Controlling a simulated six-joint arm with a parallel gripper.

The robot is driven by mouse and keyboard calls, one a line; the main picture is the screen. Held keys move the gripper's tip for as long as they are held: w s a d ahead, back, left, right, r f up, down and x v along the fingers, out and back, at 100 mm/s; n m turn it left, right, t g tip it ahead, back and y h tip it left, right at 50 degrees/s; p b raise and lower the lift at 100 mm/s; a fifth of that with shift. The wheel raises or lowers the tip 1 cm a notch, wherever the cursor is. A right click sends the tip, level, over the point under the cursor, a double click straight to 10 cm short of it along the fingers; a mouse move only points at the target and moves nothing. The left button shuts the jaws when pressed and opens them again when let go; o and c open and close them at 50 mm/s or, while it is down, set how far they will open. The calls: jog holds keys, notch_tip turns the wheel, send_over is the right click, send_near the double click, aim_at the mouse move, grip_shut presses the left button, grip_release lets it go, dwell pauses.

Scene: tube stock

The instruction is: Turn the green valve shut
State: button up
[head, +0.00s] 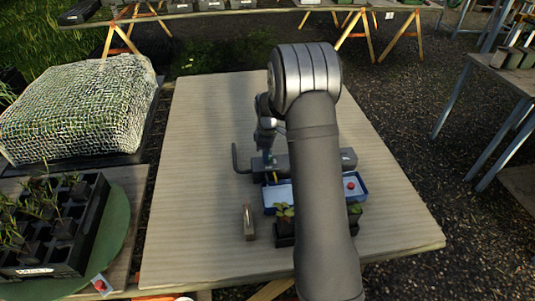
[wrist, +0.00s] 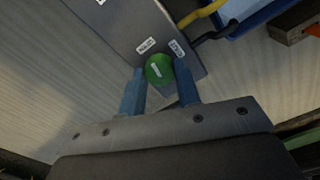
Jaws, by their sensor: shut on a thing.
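The green valve (wrist: 158,66) is a round knob with a short white mark, set on a grey block (wrist: 135,22) in the wrist view. Two white labels are on the block just beyond the knob; their words are too small to read surely. The white mark points roughly between the labels. My gripper (wrist: 160,82) has its blue fingers on either side of the knob, closed on it. In the head view the grey block (head: 348,158) lies across the table, partly behind my arm, with my gripper (head: 268,157) at its left part. The knob is hidden there.
A blue tray (head: 270,206) with a red thing (head: 350,186) lies in front of the block. A dark pot of seedlings (head: 284,228) and a small upright item (head: 249,222) stand nearer. A bent dark pipe (head: 236,160) juts left. The table's left side (head: 190,190) is clear.

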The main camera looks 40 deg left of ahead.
jog(key=m, duration=0.4)
jog(key=shift+m, duration=0.3)
jog(key=m, duration=0.3)
jog(key=shift+m, duration=0.3)
jog(key=m, duration=0.3)
jog(key=shift+w+r+m, duration=0.1)
jog(key=shift+m, duration=2)
jog(key=o, duration=1)
jog(key=shift+c, duration=0.2)
